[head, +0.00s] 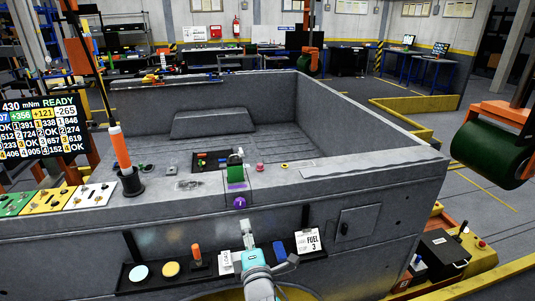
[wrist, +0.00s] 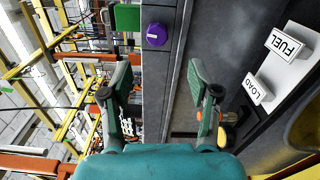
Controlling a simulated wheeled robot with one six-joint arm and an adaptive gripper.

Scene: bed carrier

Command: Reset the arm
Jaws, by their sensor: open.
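My gripper (head: 264,246) is in front of the grey bed wall, above the small black shelf on its outer face. In the wrist view my gripper (wrist: 158,72) has its two fingers spread wide, with nothing between them. A purple knob (head: 239,202) sits on the wall's outer face, above and slightly left of my gripper. It also shows in the wrist view (wrist: 156,35), beyond the fingertips and touching neither.
The grey truck bed (head: 385,185) fills the middle. The black shelf (head: 140,285) carries a pale disc (head: 138,272), a yellow disc (head: 171,269), an orange-handled tool (head: 196,255) and a FUEL card (head: 308,241). A green roller (head: 490,152) hangs at right.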

